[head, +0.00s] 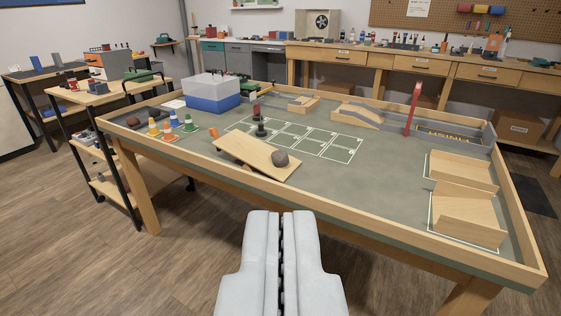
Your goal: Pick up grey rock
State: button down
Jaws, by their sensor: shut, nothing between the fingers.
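A grey rock (280,158) sits on the right part of a tilted wooden board (246,153), near the front edge of a walled wooden table (390,213). My gripper (282,214) is at the bottom middle of the head view. Its two pale fingers are together and nothing is between them. It is in front of the table, apart from the rock, which appears above it in the picture.
Left on the table are several small cones (171,131), a brown rock (133,121) and a blue-and-clear box (210,92). Wooden ramps (468,215) stand at the right and a red post (412,108) at the back right. The table's raised rim runs all round.

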aim_at(279, 158)
jog(key=i+l, duration=0.15)
jog(key=i, duration=0.25)
jog(key=i+l+u, duration=0.15)
jog(key=i, duration=0.25)
jog(key=i+l, duration=0.15)
jog(key=i, duration=0.25)
jog(key=j+u, duration=0.05)
